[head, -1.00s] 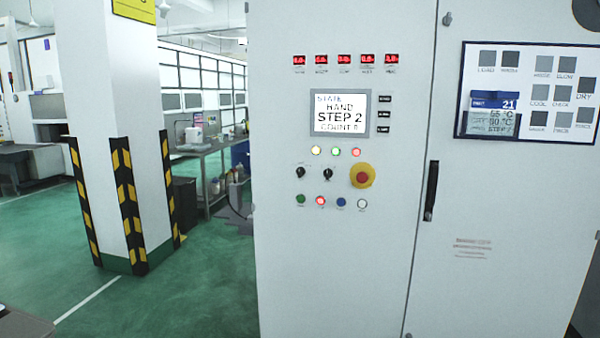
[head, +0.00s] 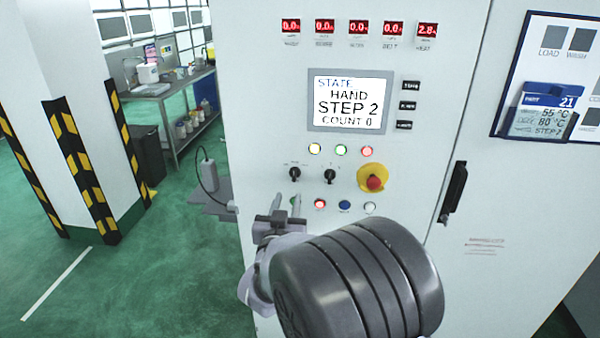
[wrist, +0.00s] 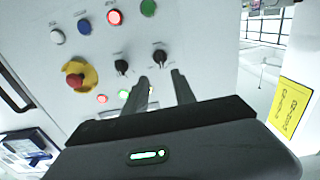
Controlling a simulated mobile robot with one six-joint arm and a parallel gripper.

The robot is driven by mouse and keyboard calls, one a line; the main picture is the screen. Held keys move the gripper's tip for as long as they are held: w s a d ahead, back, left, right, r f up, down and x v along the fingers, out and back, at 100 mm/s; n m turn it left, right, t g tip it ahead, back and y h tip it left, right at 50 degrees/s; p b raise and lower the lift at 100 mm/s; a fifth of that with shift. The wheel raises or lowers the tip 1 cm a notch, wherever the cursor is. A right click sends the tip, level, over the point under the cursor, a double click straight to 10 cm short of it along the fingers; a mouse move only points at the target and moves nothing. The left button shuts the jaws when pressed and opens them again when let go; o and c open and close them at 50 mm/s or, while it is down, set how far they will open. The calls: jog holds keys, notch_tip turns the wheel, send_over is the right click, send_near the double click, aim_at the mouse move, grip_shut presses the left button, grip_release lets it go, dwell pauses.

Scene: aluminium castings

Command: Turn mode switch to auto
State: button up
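The cabinet has two black rotary switches, a left one (head: 295,174) and a right one (head: 330,176). Their labels are too small to read, so I cannot tell which is the mode switch. Both also show in the wrist view, the left one (wrist: 159,56) and the right one (wrist: 122,67). The screen (head: 347,101) reads STATE HAND, STEP 2, COUNT 0. My gripper (head: 286,203) is in front of the panel, just below the left switch in the head view. In the wrist view my gripper (wrist: 161,80) has its two fingers apart, with nothing between them.
A red emergency stop (head: 373,179) on a yellow disc sits right of the switches. Lamps are above, and green, lit red (head: 320,204), blue and white buttons below. A black door handle (head: 453,191) is further right. A striped pillar (head: 80,165) stands left on open green floor.

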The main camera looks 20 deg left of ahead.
aim_at(294, 175)
jog(key=x, duration=1.1)
jog(key=shift+a, duration=0.1)
grip_shut()
